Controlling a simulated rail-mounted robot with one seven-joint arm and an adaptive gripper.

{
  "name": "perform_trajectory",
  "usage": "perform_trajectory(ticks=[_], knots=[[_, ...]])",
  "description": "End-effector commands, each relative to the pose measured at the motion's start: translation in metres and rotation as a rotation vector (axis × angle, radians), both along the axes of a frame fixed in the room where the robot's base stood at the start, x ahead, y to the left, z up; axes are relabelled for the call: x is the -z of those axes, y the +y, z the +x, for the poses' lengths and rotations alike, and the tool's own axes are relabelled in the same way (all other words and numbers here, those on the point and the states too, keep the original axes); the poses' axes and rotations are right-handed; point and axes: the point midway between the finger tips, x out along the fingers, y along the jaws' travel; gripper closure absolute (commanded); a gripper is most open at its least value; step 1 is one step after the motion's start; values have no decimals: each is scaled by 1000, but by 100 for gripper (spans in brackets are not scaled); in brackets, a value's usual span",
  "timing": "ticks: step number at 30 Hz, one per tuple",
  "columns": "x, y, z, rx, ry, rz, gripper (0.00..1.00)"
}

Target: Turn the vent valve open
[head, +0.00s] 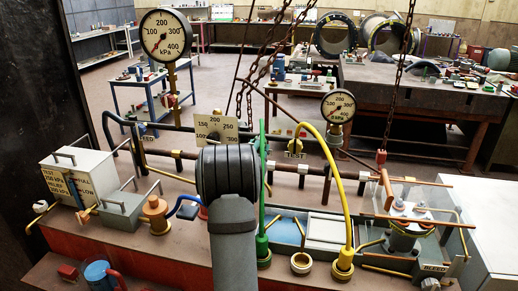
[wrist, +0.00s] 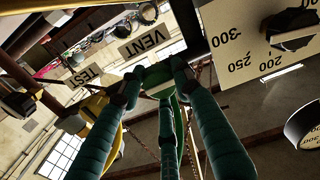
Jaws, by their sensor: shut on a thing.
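In the wrist view, the VENT sign (wrist: 140,47) shows upside down beside a green part (wrist: 156,80), which appears to be the vent valve's handle. My gripper (wrist: 158,70) has its teal fingers on either side of this green part and is shut on it. How far the handle is turned cannot be told. In the head view, my dark grey arm hides the gripper and the valve. A green hose (head: 262,190) shows just right of my arm.
A dial plate (head: 216,128) stands behind my arm. Two round gauges, left (head: 165,35) and right (head: 338,106), rise above the pipes. Chains (head: 255,75) hang behind the bench.

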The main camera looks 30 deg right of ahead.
Motion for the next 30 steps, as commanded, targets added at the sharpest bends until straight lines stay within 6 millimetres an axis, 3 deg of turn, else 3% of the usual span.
perform_trajectory(ticks=[6,7,16,25,30], knots=[[-5,1,1,-3,-4,-8,94],[-5,1,1,-3,-4,-8,66],[-3,1,1,-2,-2,-4,48],[-2,1,-1,-2,-1,-2,48],[-1,13,-15,-2,1,-2,48]])
